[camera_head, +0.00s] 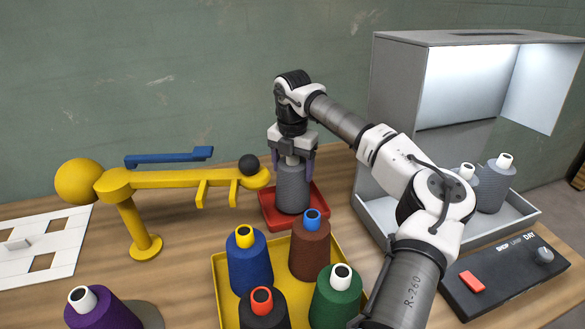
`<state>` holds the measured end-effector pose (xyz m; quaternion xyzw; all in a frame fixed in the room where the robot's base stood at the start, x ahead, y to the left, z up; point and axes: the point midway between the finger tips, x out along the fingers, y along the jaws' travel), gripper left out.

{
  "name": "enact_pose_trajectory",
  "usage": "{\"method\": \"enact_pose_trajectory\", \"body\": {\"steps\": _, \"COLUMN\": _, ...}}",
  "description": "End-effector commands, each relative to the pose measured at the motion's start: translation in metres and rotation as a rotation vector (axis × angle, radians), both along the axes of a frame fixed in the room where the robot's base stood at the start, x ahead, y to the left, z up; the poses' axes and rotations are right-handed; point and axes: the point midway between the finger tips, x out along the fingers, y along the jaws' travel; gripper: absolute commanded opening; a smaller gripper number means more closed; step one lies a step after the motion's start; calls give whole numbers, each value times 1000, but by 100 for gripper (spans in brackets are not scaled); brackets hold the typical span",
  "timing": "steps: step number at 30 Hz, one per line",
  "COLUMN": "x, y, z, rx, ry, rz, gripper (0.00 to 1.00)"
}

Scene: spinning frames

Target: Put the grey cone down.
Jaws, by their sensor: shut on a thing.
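The grey cone (293,190) stands upright in the shallow red tray (271,222), at the middle of the table. My gripper (293,163) points straight down over it, with its fingers on either side of the cone's pale top. It is shut on the grey cone. The cone's base appears to be at the tray floor, but I cannot tell whether it touches. The fingers hide part of the cone's top.
A yellow tray (222,290) in front holds several coloured cones. A yellow arm on a stand (140,225) with a black ball (249,164) reaches close to the red tray's left. A light box (395,95) with grey cones (494,185) stands right, behind a black control panel (510,277).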

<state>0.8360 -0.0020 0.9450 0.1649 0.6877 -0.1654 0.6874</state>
Motion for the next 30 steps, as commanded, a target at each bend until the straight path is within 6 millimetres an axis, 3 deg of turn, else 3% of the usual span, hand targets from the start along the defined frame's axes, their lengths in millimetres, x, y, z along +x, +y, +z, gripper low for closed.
{"method": "enact_pose_trajectory", "body": {"steps": 3, "x": 0, "y": 0, "z": -9, "rx": 0, "ry": -1, "rz": 1, "gripper": 11}}
{"method": "enact_pose_trajectory", "body": {"steps": 14, "x": 0, "y": 0, "z": -15, "rx": 0, "ry": -2, "rz": 1, "gripper": 11}}
{"method": "enact_pose_trajectory", "body": {"steps": 15, "x": 0, "y": 0, "z": -14, "rx": 0, "ry": -1, "rz": 1, "gripper": 78}}
{"method": "enact_pose_trajectory", "body": {"steps": 19, "x": 0, "y": 0, "z": -14, "rx": 0, "ry": 0, "rz": 1, "gripper": 95}}
{"method": "enact_pose_trajectory", "body": {"steps": 30, "x": 0, "y": 0, "z": -8, "rx": 0, "ry": -1, "rz": 1, "gripper": 95}}
